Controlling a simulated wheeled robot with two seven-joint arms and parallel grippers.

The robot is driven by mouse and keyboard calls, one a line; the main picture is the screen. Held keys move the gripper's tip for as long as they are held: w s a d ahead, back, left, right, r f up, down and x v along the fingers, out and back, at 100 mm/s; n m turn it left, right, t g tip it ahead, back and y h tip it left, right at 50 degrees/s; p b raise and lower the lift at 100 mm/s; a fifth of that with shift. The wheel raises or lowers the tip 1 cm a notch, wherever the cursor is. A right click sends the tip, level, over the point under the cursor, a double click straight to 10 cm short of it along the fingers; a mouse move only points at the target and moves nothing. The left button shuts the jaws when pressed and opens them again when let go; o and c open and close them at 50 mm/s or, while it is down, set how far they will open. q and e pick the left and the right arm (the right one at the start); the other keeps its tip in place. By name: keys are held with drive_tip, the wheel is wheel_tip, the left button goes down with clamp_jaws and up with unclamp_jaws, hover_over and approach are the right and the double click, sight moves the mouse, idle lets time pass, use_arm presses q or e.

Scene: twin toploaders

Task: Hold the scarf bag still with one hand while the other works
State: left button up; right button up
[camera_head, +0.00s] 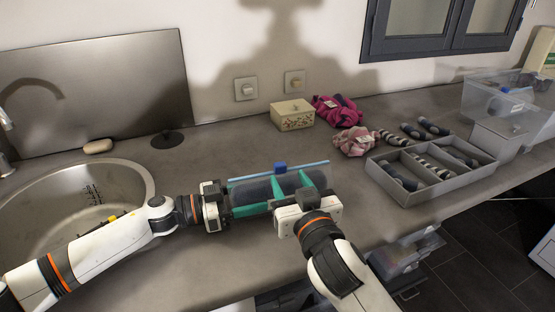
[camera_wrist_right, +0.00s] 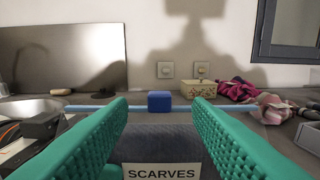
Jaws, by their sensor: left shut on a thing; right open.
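The scarf bag (camera_head: 252,192) is a dark grey bag lying on the counter, with a pale blue strip (camera_head: 315,164) along its far edge and a blue slider block (camera_head: 280,168) on it. In the right wrist view its white label (camera_wrist_right: 160,172) reads SCARVES. My left gripper (camera_head: 262,207) is shut on the bag's near left part. My right gripper (camera_head: 291,178) is open above the bag, its teal fingers pointing at the slider. In the right wrist view the slider (camera_wrist_right: 159,101) shows beyond and between the fingertips; contact cannot be told.
A grey divided tray (camera_head: 408,198) with rolled socks stands right, with loose socks (camera_head: 412,131) behind it. A pink scarf (camera_head: 355,141), magenta cloth (camera_head: 336,108) and floral box (camera_head: 292,115) are at the back. The sink (camera_head: 140,165) is left; clear bins (camera_head: 490,98) are far right.

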sight(282, 168)
drive_tip(key=x, duration=0.8)
drive_tip(key=shift+w+a, duration=0.1)
drive_tip(key=shift+w, duration=0.1)
